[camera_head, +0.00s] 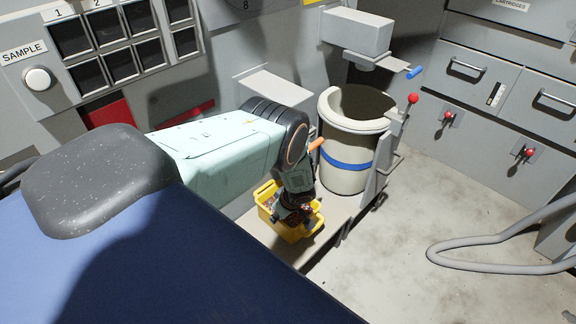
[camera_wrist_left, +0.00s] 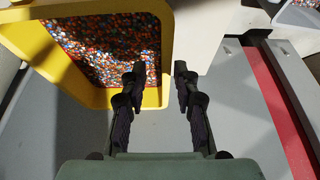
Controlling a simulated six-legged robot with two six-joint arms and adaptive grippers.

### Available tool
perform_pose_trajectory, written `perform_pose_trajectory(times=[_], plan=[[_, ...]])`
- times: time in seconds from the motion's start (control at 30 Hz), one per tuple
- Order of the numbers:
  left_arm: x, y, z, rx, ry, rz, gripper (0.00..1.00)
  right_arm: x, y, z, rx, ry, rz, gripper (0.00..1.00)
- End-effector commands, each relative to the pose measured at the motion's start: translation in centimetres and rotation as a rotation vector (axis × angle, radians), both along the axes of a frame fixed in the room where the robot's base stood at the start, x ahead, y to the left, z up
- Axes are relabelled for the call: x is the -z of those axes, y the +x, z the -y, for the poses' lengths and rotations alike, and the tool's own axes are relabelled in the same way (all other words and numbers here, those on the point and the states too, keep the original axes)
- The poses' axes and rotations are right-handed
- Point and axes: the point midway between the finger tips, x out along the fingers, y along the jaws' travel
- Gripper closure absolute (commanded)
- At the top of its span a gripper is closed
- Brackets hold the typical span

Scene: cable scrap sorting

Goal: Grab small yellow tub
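A small yellow tub (camera_head: 288,233) full of multicoloured granules sits on a low grey ledge in the head view, below my left forearm. My left gripper (camera_head: 299,213) points down at the tub and hides part of its contents. In the left wrist view the tub (camera_wrist_left: 167,38) fills the upper left. The left gripper (camera_wrist_left: 160,71) is open there, one finger over the granules side and the other outside the tub, with the tub's wall between them in the picture. Contact cannot be told. My right gripper is not in view.
A large cream bin with a blue band (camera_head: 346,174) stands right behind the tub, beside a red-knobbed lever (camera_head: 413,98). A grey hose (camera_head: 480,241) lies on the floor at right. Drawers (camera_head: 474,78) line the back right. The floor in the middle is clear.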

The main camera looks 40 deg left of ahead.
Motion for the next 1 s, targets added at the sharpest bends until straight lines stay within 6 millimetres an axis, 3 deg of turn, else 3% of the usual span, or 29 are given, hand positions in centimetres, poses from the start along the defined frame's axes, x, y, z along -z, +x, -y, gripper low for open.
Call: perform_pose_trajectory(times=[0.5, 0.83, 1.0], plan=[[4.1, -0.2, -2.2, 0.001, 0.0, 0.0, 0.7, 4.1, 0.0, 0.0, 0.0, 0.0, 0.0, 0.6], [4.3, -0.2, -2.4, 0.001, 0.0, 0.0, 0.7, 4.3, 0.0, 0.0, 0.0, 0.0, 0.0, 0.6], [4.3, -0.2, -2.4, 0.001, 0.0, 0.001, 0.84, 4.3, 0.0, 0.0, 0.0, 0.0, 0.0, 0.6]])
